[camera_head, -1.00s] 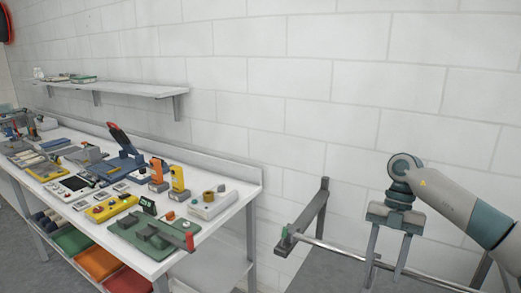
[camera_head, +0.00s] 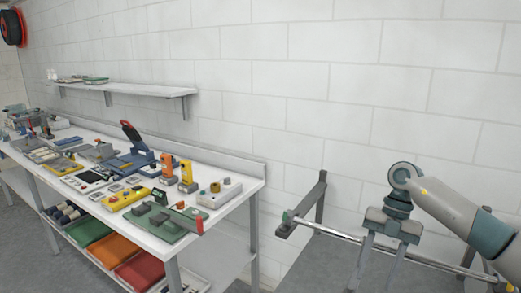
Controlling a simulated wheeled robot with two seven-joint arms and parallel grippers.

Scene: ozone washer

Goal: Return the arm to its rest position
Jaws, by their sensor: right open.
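My right gripper (camera_head: 376,269) is at the lower right, at the end of my right arm (camera_head: 455,208), with its fingers pointing down. The fingers are apart and nothing shows between them; their tips run near the bottom edge of the picture. The gripper is in front of a metal rail (camera_head: 335,233) on a grey stand, and I cannot tell whether they touch. My left gripper is out of view.
A white workbench (camera_head: 245,190) with several tools and devices stands at the left. Green, orange and red bins (camera_head: 145,270) sit beneath it. A wall shelf (camera_head: 140,89) hangs above. A dark post (camera_head: 305,205) carries the rail's left end. Open floor shows between bench and stand.

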